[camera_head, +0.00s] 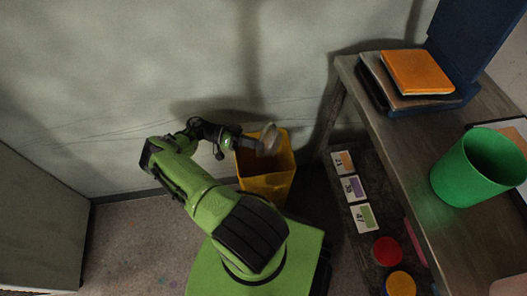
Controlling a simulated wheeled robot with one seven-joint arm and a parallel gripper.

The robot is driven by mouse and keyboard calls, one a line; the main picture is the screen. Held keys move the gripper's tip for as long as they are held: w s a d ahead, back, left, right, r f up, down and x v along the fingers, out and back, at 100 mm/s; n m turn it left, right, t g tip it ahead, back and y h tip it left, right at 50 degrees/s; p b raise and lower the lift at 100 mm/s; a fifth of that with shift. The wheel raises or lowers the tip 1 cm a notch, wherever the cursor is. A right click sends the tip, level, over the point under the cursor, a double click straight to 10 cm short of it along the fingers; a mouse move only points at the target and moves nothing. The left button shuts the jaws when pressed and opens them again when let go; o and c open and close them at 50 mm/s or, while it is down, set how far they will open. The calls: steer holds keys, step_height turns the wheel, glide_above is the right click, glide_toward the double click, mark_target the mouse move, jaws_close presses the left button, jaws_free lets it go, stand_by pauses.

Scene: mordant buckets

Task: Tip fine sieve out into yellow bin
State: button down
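The yellow bin (268,187) stands on the floor against the wall, open at the top. My gripper (254,145) is above the bin's opening, at its left back side. A small pale round thing (270,137), likely the fine sieve, is at the gripper's end over the bin and looks tilted on its side. My gripper appears to hold it, but the fingers are too small and dark to make out. The inside of the bin is partly hidden, and I cannot see any contents in it.
A wooden table (397,158) stands at the right with a green bucket (462,180), orange and dark flat items (415,72) and a blue panel (470,45). A lower shelf holds numbered cards (354,189), a red disc (386,251) and an orange disc (400,284). A grey cabinet (40,225) is at the left.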

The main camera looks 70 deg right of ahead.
mark_target(269, 150)
steer(key=shift+w+r+g, duration=0.1)
steer(key=shift+w+g, duration=0.35)
steer(key=shift+g, duration=0.05)
stand_by(0.5)
steer(key=s+t, duration=0.3)
steer(key=shift+a+r+m, duration=0.1)
steer(key=shift+m, duration=0.2)
steer(key=s+t, duration=0.2)
steer(key=s, duration=0.1)
steer(key=shift+a, duration=0.15)
step_height(269, 150, up, 8)
steer(key=s+f+t+p, duration=0.1)
steer(key=s+t+p, duration=0.1)
steer(key=p, duration=0.3)
steer(key=s+a+f+m+t+h+b, duration=0.1)
steer(key=s+f+t+b, duration=0.4)
steer(key=s+f+t, duration=0.6)
steer(key=shift+s+a+f+m+t, duration=0.15)
steer(key=shift+s+a+m+t, duration=0.2)
steer(key=shift+s+m+t, duration=0.3)
steer(key=shift+w, duration=0.1)
stand_by(1.1)
